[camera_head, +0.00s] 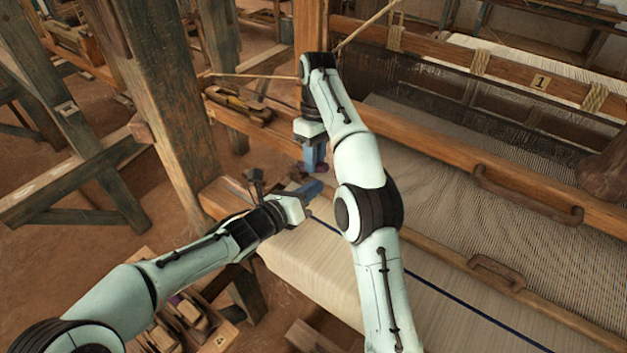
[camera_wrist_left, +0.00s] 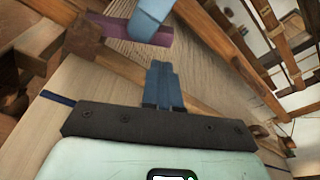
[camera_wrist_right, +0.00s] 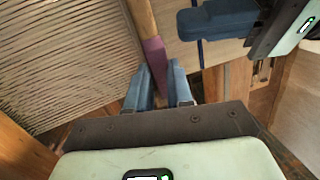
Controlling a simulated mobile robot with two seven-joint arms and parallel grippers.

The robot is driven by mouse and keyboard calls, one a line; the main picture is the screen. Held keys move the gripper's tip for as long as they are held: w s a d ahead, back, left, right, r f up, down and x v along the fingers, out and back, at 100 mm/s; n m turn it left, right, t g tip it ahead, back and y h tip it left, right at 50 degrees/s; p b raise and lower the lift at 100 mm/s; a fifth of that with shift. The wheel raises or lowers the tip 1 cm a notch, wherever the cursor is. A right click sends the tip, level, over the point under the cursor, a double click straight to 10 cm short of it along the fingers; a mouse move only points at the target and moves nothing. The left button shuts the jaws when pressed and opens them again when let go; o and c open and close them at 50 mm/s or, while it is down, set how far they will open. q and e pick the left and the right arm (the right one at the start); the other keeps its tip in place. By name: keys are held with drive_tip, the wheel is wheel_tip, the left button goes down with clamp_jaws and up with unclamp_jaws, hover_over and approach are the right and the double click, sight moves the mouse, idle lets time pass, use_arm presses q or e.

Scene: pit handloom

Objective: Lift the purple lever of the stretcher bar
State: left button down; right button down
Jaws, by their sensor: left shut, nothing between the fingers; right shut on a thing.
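The purple lever (camera_wrist_right: 155,64) is at the end of a wooden bar, the stretcher bar (camera_wrist_right: 141,20), in the right wrist view. My right gripper (camera_wrist_right: 160,84) is shut on the lever, which runs between its two blue fingers. The lever (camera_wrist_left: 128,30) also shows in the left wrist view, partly covered by a blue right finger. In the head view my right gripper (camera_head: 315,165) points down over the cloth's left edge and mostly hides the lever. My left gripper (camera_head: 316,188) is shut and empty, just below and close to the right one; its fingers (camera_wrist_left: 163,85) are together.
Pale cloth (camera_head: 320,265) with a dark blue stripe spreads below both grippers. The wooden beam (camera_head: 500,190) with a handle crosses the loom on the right. A thick wooden post (camera_head: 165,100) stands at left. My two arms are close together.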

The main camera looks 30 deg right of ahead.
sight(321, 170)
use_arm(q)
drive_tip(key=shift+w+d+r, duration=0.5)
drive_tip(key=shift+w+d, duration=0.05)
drive_tip(key=shift+d, duration=0.1)
drive_tip(key=shift+w+d+r, duration=0.15)
drive_tip(key=shift+w+r, duration=0.15)
drive_tip(key=shift+r, duration=0.05)
drive_tip(key=shift+w+r, duration=0.1)
drive_tip(key=shift+r, duration=0.1)
use_arm(e)
drive_tip(key=shift+a, duration=0.15)
